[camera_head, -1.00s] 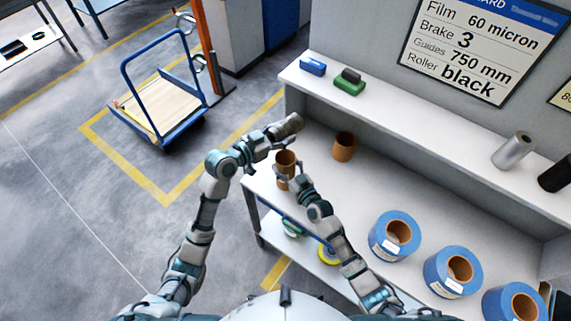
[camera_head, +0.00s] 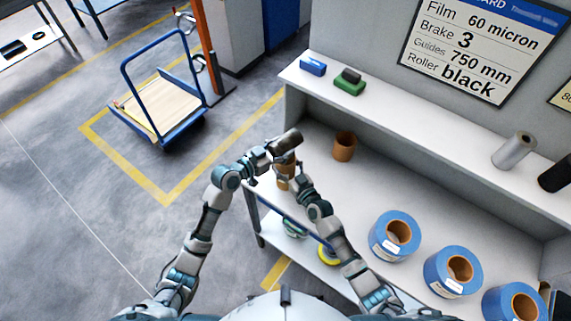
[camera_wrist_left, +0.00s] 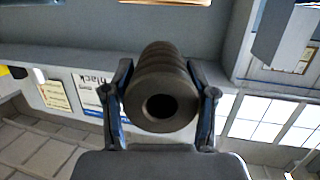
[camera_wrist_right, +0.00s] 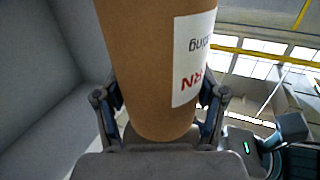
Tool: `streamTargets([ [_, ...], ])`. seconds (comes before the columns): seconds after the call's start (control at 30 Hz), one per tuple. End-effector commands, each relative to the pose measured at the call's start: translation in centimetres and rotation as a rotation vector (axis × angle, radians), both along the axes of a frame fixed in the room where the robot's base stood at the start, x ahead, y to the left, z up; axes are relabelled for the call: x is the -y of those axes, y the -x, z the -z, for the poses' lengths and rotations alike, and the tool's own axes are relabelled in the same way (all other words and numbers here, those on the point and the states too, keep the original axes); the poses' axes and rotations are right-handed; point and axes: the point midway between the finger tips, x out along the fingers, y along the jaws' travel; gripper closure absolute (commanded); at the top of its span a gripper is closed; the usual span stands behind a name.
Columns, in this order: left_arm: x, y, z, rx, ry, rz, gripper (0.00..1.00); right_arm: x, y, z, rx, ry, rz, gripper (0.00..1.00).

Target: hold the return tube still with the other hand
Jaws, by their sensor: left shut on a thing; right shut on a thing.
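The return tube is a brown cardboard cylinder (camera_head: 285,184) with a white label, at the left end of the bench. My right gripper (camera_head: 290,172) is shut around it. In the right wrist view the tube (camera_wrist_right: 150,70) fills the middle, between both fingers. My left gripper (camera_head: 279,147) is shut on a dark ridged roller (camera_head: 288,140), just above the tube. In the left wrist view the roller (camera_wrist_left: 165,95) shows its end with a round hole. The roller hides the tube's top in the head view; I cannot tell if they touch.
Another brown tube (camera_head: 344,146) stands on the bench (camera_head: 375,185). Blue rolls (camera_head: 395,236) lie at the right. The shelf above holds a blue block (camera_head: 312,67), a green item (camera_head: 349,84) and a silver roll (camera_head: 514,150). A blue trolley (camera_head: 160,105) stands on the floor.

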Motion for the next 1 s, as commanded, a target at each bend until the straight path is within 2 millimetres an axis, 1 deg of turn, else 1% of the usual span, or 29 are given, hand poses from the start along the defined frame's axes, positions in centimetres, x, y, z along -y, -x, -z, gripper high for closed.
streamTargets([
  [0.4,0.0,0.0,2.8,0.002,0.0,-0.001,0.85,0.0,0.0,0.1,-0.002,0.001,0.0,0.66],
  [0.53,0.0,0.0,3.2,0.002,0.0,-0.001,0.85,0.0,0.0,0.1,-0.002,0.001,0.0,0.66],
  [0.77,0.0,0.0,3.2,0.002,0.001,-0.001,0.85,0.0,0.0,0.1,-0.002,0.001,0.0,0.66],
  [0.8,0.0,0.0,3.2,0.002,0.001,-0.001,0.38,0.0,0.0,0.1,-0.002,0.001,0.0,0.66],
  [0.87,0.0,0.0,3.2,0.002,0.001,-0.001,0.23,0.0,0.0,0.1,-0.002,0.001,0.0,0.66],
  [0.9,0.0,0.0,3.2,0.001,0.001,-0.001,0.14,0.0,0.0,0.1,-0.002,0.001,0.0,0.66],
  [1.0,0.0,0.0,3.2,0.001,0.001,0.0,0.14,0.0,0.0,0.1,-0.002,0.001,0.0,0.66],
])
